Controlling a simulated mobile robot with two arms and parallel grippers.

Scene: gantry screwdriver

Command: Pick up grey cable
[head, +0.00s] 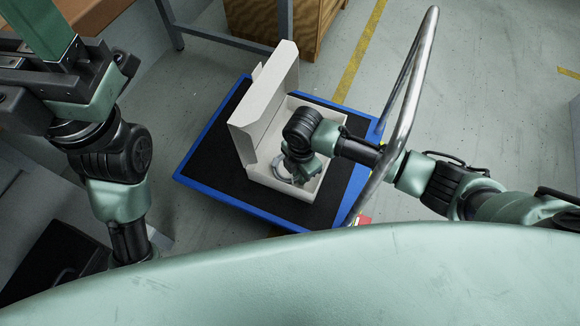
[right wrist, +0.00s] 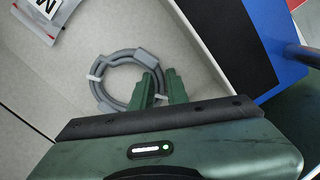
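The grey cable (right wrist: 112,66) is a coil with pale ties and thicker grey blocks, inside a white box. It also shows in the head view (head: 281,171), partly hidden by my right gripper. My right gripper (right wrist: 160,76) reaches down into the box. Its two green fingers are close together at the coil's right side, one over the ring and one just outside. A narrow gap separates them; whether they press on the cable is unclear. My left gripper (head: 45,85) is raised at the upper left, away from the box; its fingers do not show clearly.
The white box (head: 258,103) has its lid up at the left and stands on a black-topped cart with a blue rim (head: 210,198). A metal handle (head: 408,95) rises at the cart's right. A labelled bag (right wrist: 45,15) lies in the box. A wooden cabinet (head: 262,20) stands behind.

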